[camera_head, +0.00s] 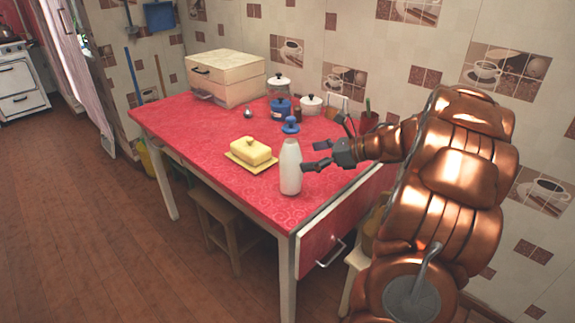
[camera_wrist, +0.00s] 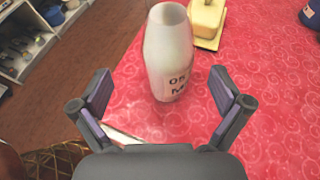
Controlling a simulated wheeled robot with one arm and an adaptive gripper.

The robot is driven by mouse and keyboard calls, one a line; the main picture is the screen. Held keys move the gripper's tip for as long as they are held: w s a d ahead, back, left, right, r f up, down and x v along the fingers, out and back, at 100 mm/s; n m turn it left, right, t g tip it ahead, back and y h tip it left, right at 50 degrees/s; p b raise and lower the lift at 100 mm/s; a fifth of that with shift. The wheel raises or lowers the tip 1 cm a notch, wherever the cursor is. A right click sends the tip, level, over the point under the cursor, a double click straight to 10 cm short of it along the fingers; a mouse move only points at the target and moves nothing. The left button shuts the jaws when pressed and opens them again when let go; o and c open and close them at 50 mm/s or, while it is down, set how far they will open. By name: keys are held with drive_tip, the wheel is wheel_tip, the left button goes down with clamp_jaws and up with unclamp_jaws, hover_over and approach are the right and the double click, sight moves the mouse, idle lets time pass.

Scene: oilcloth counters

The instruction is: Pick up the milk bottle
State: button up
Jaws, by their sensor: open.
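The white milk bottle (camera_head: 291,167) stands upright on the red-topped table (camera_head: 205,138), near its front right corner. In the wrist view the bottle (camera_wrist: 169,52) stands ahead of my gripper, with dark lettering on its side. My gripper (camera_head: 318,154) is just right of the bottle in the head view. In the wrist view my gripper (camera_wrist: 160,90) has its two fingers spread wide and nothing between them. The bottle's base lies slightly beyond the fingertips, centred between them. I see no contact.
A yellow butter dish (camera_head: 251,152) stands left of the bottle. The table's left part is clear.

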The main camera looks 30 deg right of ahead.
sight(302, 157)
drive_tip(key=shift+w+d+p+x, duration=0.1)
drive_tip(key=shift+d+p+x, duration=0.1)
drive_tip(key=shift+x, duration=0.75)
drive_tip(key=shift+w+d+p+x, duration=0.1)
drive_tip(key=shift+p+x, duration=0.05)
drive_tip(key=shift+x, duration=0.8)
drive_tip(key=shift+w+d+p+x, duration=0.1)
drive_tip(key=shift+d+p+x, duration=0.1)
drive_tip(key=shift+x, duration=0.75)
drive_tip(key=shift+w+a+f, duration=0.35)
drive_tip(key=c, duration=1.8)
drive_tip(key=shift+c, duration=0.3)
drive_tip(key=shift+r, duration=0.15)
